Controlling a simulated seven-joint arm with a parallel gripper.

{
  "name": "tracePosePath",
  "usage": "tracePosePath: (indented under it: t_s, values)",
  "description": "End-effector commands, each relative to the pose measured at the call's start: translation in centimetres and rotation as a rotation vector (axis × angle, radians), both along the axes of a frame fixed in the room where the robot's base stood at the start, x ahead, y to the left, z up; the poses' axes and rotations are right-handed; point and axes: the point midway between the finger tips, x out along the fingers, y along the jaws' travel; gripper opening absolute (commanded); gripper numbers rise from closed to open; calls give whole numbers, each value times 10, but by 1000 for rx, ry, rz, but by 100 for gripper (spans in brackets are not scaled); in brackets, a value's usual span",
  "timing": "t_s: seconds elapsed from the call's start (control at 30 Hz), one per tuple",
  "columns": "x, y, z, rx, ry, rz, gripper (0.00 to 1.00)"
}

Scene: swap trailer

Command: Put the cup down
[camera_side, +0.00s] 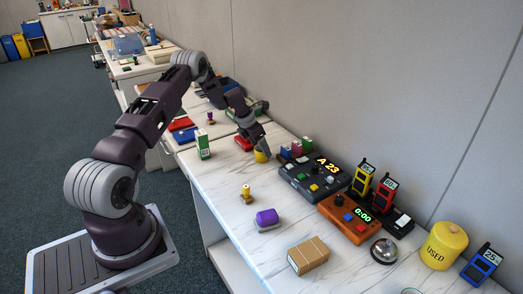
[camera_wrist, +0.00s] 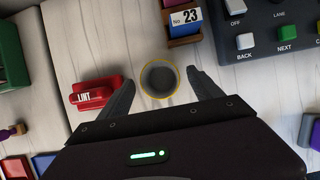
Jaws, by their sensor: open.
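The yellow cup (camera_side: 261,156) appears to stand upright on the white bench, just below my gripper (camera_side: 262,147) in the side view. In the wrist view I look down into its dark round opening with a thin yellow rim (camera_wrist: 159,96). My gripper (camera_wrist: 160,77) is open, with one finger on each side of the cup. Gaps show between the rim and both fingers. The cup's base is hidden from above.
A red block marked LINT (camera_wrist: 92,94) lies close left of the left finger. A dark button console (camera_side: 315,178) is to the right. A green box (camera_side: 202,145) stands left.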

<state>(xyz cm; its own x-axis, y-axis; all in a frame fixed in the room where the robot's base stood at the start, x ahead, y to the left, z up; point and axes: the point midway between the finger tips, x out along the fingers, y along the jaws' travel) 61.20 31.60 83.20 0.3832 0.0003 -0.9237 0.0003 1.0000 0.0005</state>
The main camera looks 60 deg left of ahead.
Motion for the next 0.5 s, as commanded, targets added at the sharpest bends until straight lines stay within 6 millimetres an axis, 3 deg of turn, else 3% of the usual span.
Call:
tracePosePath:
  t_s: [0.2,0.5]
  values:
    - [-22,0,55,2,-2,0,75]
    - [-35,-8,102,17,-5,-45,75]
